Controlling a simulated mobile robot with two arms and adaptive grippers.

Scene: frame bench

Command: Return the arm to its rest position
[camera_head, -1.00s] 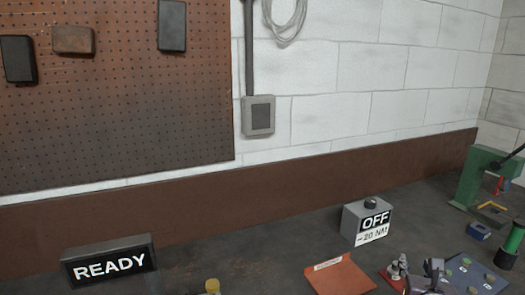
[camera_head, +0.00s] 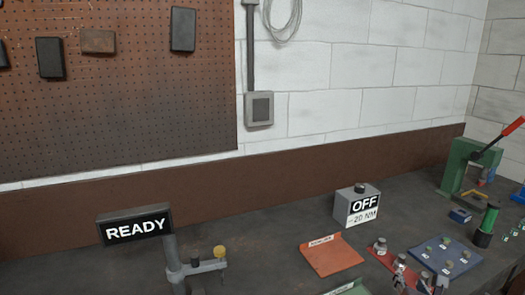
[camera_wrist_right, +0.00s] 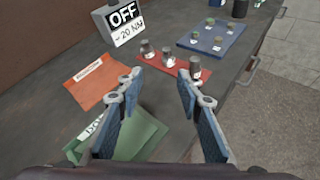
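My right gripper (camera_head: 420,275) shows at the bottom edge of the head view, over the front of the bench. In the right wrist view its two blue-padded fingers (camera_wrist_right: 160,78) stand apart with nothing held between them. Beyond the fingertips lies a red mat (camera_wrist_right: 178,68) with several small grey parts on it; the gripper appears to be above the bench, clear of them. My left gripper does not show in either view.
A READY sign (camera_head: 138,228), a bracket with a yellow knob (camera_head: 200,268), an OFF box (camera_head: 357,206), an orange tray (camera_head: 331,256), a blue mat (camera_head: 462,258) and a green press (camera_head: 456,168) stand on the bench (camera_head: 270,240). A green tray (camera_wrist_right: 135,135) lies below the gripper.

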